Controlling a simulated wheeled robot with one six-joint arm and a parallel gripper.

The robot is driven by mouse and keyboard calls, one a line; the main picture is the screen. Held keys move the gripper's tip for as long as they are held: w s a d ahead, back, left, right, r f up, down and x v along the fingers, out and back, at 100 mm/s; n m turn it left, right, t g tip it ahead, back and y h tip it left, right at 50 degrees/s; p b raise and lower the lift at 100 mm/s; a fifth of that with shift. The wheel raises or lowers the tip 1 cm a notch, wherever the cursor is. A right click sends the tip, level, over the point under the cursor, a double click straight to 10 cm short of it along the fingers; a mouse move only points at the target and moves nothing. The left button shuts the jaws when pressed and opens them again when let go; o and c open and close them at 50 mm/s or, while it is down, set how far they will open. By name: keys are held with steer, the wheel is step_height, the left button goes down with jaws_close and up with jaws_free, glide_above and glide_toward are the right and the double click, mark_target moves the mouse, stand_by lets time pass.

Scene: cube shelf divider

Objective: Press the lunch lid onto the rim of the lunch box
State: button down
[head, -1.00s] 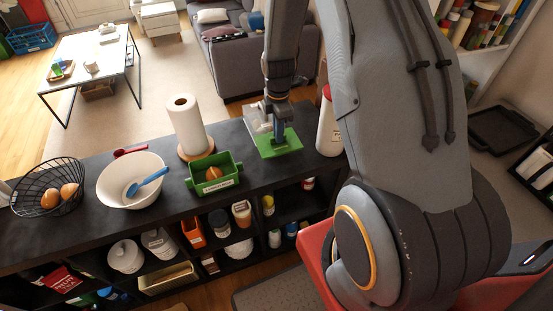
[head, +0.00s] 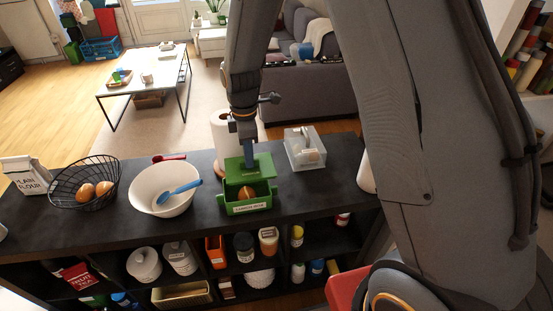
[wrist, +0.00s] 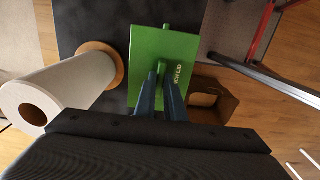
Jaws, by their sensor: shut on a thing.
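The green lunch lid (head: 264,163) is a flat rectangular plate, held by its middle in my gripper (head: 249,166). In the wrist view the lid (wrist: 148,60) shows lettering ending in "LID", and my gripper (wrist: 160,98) is shut on its upright handle. The green lunch box (head: 232,201) stands on the dark shelf top with a brown, rounded item inside and a white label in front. The lid appears above the box's back part, leaving its front open to view. The gap between them cannot be judged. The box is not discernible in the wrist view.
A paper towel roll (head: 223,137) stands close behind my gripper. A clear container (head: 305,150) sits to the right. A white bowl (head: 150,195) with a blue spoon and a wire basket (head: 62,190) of eggs stand left. Bare shelf top (head: 330,180) lies right of the box.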

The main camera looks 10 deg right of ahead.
mark_target(244, 169)
steer(key=shift+s+a+r, duration=0.1)
steer(key=shift+a+r, duration=0.05)
steer(key=shift+a, duration=0.3)
steer(key=shift+s+a+r, duration=0.1)
steer(key=shift+a, duration=0.35)
steer(key=shift+f+b, duration=1.4)
steer(key=shift+f, duration=1.4)
steer(key=shift+f+b, duration=0.4)
steer(key=shift+f, duration=0.85)
steer(key=c, duration=1.8)
jaws_free()
steer(key=shift+o, duration=0.2)
steer(key=shift+r, duration=0.1)
